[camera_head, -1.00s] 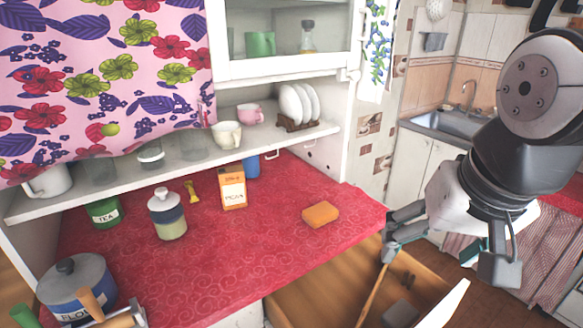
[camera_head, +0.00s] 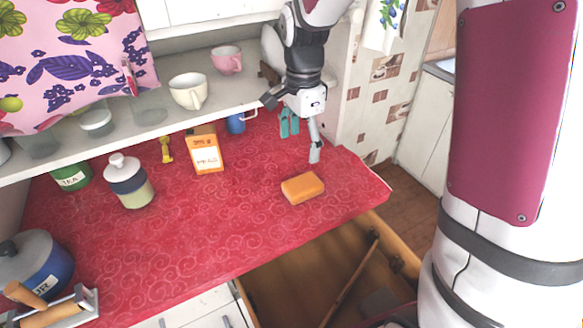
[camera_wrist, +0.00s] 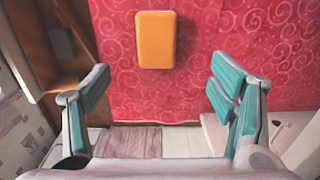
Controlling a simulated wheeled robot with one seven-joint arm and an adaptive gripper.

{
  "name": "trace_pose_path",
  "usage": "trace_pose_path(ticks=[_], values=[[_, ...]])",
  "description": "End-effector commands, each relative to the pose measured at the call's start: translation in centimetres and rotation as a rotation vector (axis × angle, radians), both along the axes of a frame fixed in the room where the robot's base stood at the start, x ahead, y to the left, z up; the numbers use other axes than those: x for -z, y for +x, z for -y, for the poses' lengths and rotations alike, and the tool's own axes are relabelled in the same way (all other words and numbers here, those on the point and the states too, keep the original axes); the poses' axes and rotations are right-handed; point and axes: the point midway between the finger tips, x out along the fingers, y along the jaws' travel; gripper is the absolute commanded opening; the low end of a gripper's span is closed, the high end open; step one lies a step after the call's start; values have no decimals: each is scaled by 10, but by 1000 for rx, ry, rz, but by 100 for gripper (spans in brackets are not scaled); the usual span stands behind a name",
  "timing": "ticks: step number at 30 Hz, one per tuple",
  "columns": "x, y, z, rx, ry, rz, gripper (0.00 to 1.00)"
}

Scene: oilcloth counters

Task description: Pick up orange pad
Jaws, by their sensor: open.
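The orange pad (camera_head: 302,188) lies flat on the red patterned counter (camera_head: 236,228), near its right front corner. My gripper (camera_head: 301,140) is above the counter, behind the pad in the head view, with its fingers pointing down. In the wrist view, my gripper (camera_wrist: 160,90) has its two teal-padded fingers spread wide apart with nothing between them. The pad also shows in the wrist view (camera_wrist: 156,40), whole and upright in the picture, beyond the fingertips and apart from them.
A shelf with cups (camera_head: 188,90) runs behind. An open drawer (camera_head: 330,275) is below the front edge. The counter around the pad is clear.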

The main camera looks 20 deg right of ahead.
Motion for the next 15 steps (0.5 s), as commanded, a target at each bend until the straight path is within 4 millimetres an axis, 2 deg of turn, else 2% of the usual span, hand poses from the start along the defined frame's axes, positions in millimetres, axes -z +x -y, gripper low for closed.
trace_pose_path(ticks=[9,15], values=[[55,-2,1,1,0,-7,78],[79,-2,1,0,-1,-4,78]])
